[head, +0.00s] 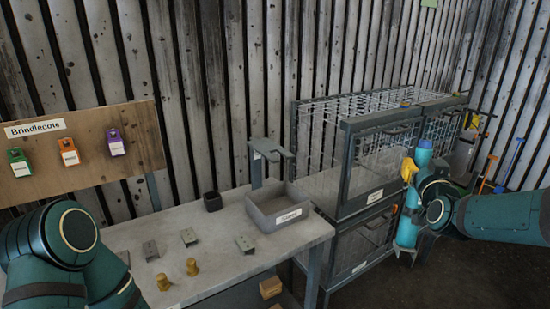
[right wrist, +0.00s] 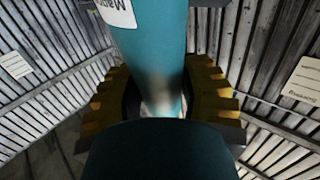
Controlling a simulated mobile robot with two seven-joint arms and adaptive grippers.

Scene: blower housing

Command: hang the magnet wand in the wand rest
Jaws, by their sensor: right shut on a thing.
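The magnet wand (head: 408,230) is a thick teal-blue cylinder, held nearly upright at the right, in front of the wire cages. My right gripper (head: 411,170) is shut on it, with a yellow finger showing near its upper part. In the right wrist view the wand (right wrist: 158,45) stands between the yellow fingers (right wrist: 160,88), with part of a white label at the top. A grey post with a forked flat top, apparently the wand rest (head: 268,150), stands at the back of the table, left of the wand. The fork looks empty. My left arm shows at lower left; its gripper is out of view.
A grey labelled tray (head: 280,207) sits below the fork on the table (head: 225,262). A small black cup (head: 212,201), several metal brackets (head: 189,237) and two brass pieces (head: 192,267) are on the table. The wire cage (head: 372,165) stands between table and wand.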

